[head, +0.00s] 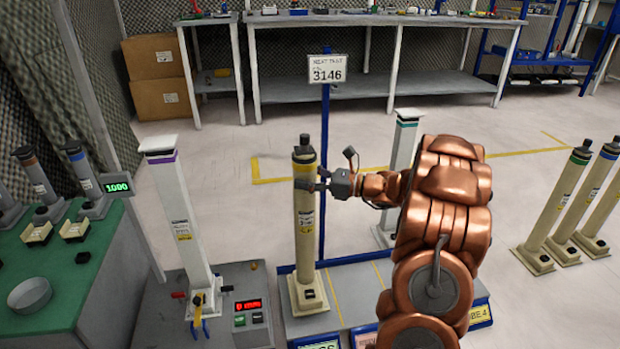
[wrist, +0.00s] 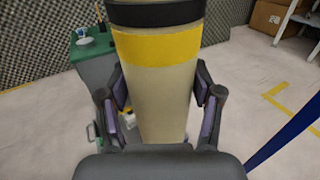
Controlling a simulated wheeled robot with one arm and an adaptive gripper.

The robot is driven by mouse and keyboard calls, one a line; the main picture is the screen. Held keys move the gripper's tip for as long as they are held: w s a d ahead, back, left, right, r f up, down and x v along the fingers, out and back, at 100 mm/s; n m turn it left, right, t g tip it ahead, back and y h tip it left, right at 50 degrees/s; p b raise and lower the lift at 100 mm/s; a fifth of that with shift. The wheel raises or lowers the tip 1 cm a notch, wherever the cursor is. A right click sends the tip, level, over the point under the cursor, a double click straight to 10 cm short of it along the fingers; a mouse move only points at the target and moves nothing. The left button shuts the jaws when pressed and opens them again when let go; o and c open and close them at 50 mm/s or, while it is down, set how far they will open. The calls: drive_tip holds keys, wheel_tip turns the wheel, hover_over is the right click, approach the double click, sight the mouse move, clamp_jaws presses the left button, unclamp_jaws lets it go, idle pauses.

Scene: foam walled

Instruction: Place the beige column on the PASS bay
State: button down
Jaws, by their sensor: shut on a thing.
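The beige column (head: 305,225) with a yellow band and black top stands upright, its square foot on the leftmost bay (head: 337,285) of a grey, blue-edged platform. The label (head: 318,344) below that bay is cut off by the picture edge; it seems to end in "SS". My gripper (head: 318,183) is shut on the column's upper part, below the yellow band. The wrist view shows the column (wrist: 158,95) between both fingers of my gripper (wrist: 160,110). Whether the foot bears fully on the bay cannot be told.
A white column (head: 180,220) stands on a grey test stand left of the bay. Another white column (head: 403,150) stands behind my arm. A blue post with a 3146 sign (head: 327,70) rises just behind the beige column. Several beige columns (head: 567,200) stand at right.

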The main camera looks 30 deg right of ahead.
drive_tip(key=shift+f+b, duration=0.7)
drive_tip(key=shift+f, duration=0.55)
drive_tip(key=shift+c, duration=1)
unclamp_jaws()
drive_tip(key=shift+f, duration=0.1)
